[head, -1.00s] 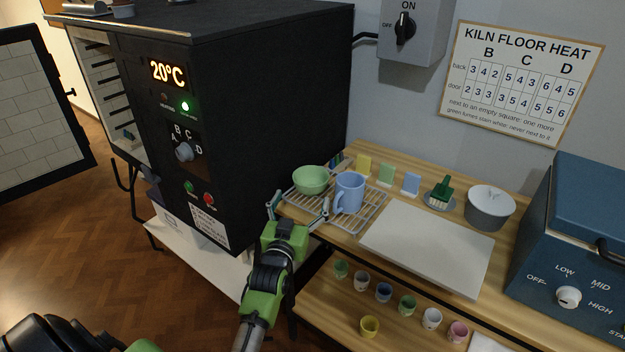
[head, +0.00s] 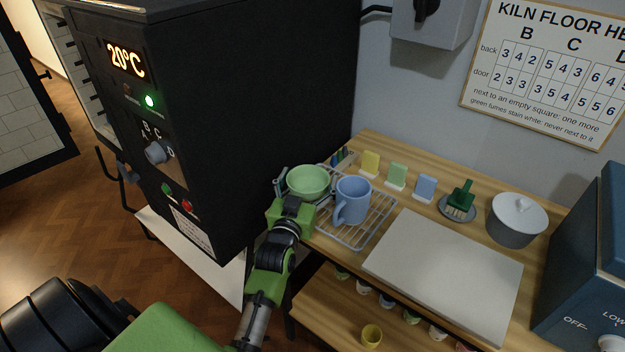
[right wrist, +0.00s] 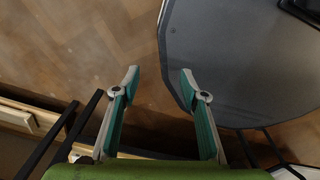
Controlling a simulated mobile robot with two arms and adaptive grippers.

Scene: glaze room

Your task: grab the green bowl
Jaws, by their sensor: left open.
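The green bowl (head: 309,181) sits at the left end of a wire rack (head: 350,237) on the wooden bench, left of a blue mug (head: 353,197). My left gripper (head: 304,190) is open at the bowl's near side. One finger shows beside the bowl's left edge; the other is mostly hidden near the bowl and mug. I cannot tell whether the fingers touch the bowl. My right gripper (right wrist: 159,74) is open and empty in the right wrist view, above the floor, away from the bench.
The black kiln (head: 250,110) stands close left of the rack. A pale slab (head: 445,268), a brush on a dish (head: 458,205) and a lidded grey pot (head: 517,220) are to the right. Small cups stand on the lower shelf. A grey rounded top (right wrist: 240,65) is near my right gripper.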

